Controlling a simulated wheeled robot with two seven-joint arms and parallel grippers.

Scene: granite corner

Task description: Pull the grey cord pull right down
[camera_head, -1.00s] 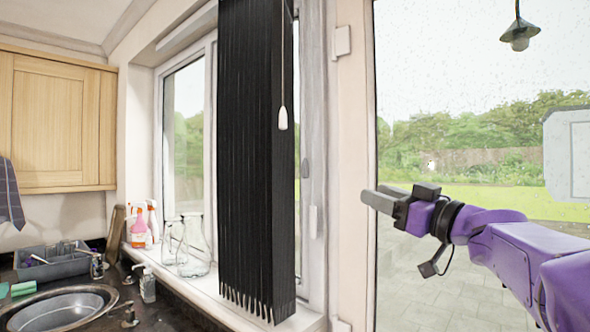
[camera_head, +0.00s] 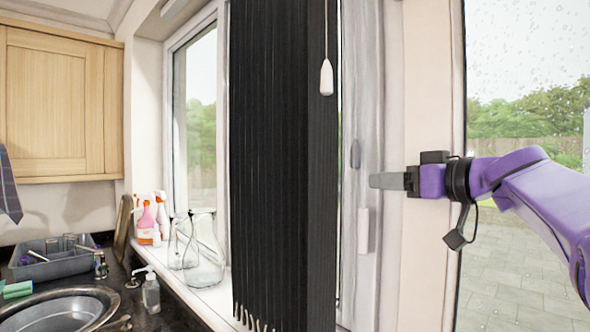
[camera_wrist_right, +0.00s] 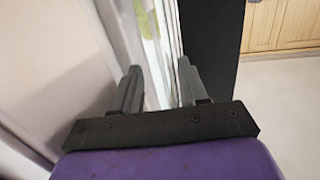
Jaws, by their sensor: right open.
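The cord pull (camera_head: 326,78) is a small pale, whitish-grey tapered piece. It hangs on a thin cord in front of the black vertical blind (camera_head: 285,170), in the upper middle of the head view. My right gripper (camera_head: 374,181) comes in from the right, below and to the right of the cord pull and apart from it. In the right wrist view its two grey fingers (camera_wrist_right: 158,88) are spread with nothing between them. The cord pull does not show in that view. My left gripper is in neither view.
The window frame (camera_head: 385,90) and white wall strip (camera_head: 425,100) stand behind my right gripper. Glass jugs (camera_head: 203,255) and spray bottles (camera_head: 148,220) stand on the sill to the left. A sink (camera_head: 65,312) and grey dish rack (camera_head: 50,262) are at lower left.

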